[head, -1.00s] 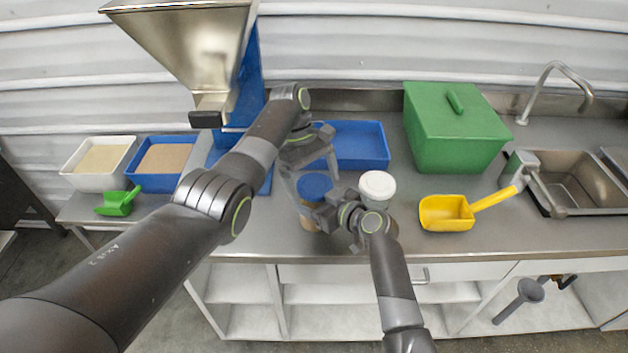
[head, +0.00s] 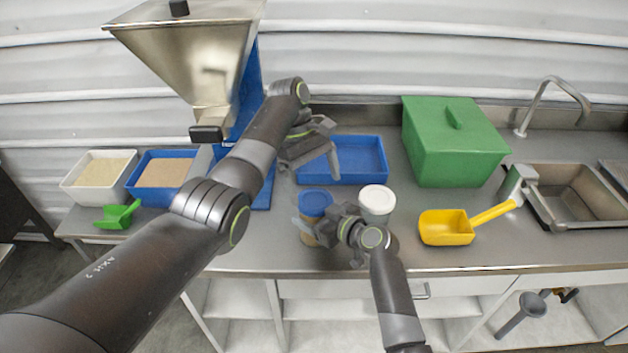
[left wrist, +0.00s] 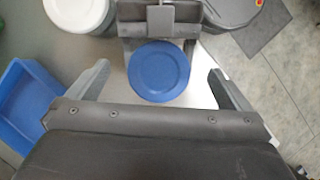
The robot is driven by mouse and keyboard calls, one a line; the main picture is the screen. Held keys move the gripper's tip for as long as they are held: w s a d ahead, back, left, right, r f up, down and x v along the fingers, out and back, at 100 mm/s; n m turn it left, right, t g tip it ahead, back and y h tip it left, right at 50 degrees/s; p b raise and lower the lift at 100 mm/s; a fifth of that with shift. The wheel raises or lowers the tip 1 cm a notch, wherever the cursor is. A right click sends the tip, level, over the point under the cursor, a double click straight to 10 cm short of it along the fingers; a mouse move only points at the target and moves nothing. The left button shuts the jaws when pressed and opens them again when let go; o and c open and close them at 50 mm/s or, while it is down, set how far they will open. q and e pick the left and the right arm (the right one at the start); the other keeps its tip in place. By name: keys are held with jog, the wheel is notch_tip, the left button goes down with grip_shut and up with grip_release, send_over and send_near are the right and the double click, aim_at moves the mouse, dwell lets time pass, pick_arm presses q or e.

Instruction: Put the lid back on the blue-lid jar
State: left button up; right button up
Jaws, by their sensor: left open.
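The blue-lid jar (head: 308,239) stands near the counter's front edge, with tan contents low in its body. Its blue lid (head: 316,203) sits on top and looks level; it also shows as a blue disc in the left wrist view (left wrist: 159,71). Whether it is fully seated I cannot tell. My left gripper (head: 314,170) is open and empty, above and behind the lid, apart from it. My right gripper (head: 318,232) has its fingers around the jar's body below the lid and appears shut on it. The fingers partly hide the jar.
A white-lidded jar (head: 377,200) stands close to the right. A yellow scoop (head: 446,228) lies farther right, before a green bin (head: 455,150) and the sink. An empty blue tray (head: 357,160) is behind the jars. The hopper (head: 195,55) and two filled trays are left.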

pick_arm(q)
jog(key=v, duration=0.7)
jog(key=shift+r, duration=0.2)
jog(key=shift+w+a, duration=0.1)
pick_arm(e)
jog(key=o, duration=1.9)
jog(key=shift+o, duration=0.2)
pick_arm(q)
notch_tip(320, 180, down, 2)
jog(key=shift+f+b, duration=0.25)
jog(key=shift+b, duration=1)
pick_arm(e)
jog(key=v, duration=1.7)
jog(key=shift+s+d+r, duration=0.1)
jog(key=shift+d+r, duration=0.05)
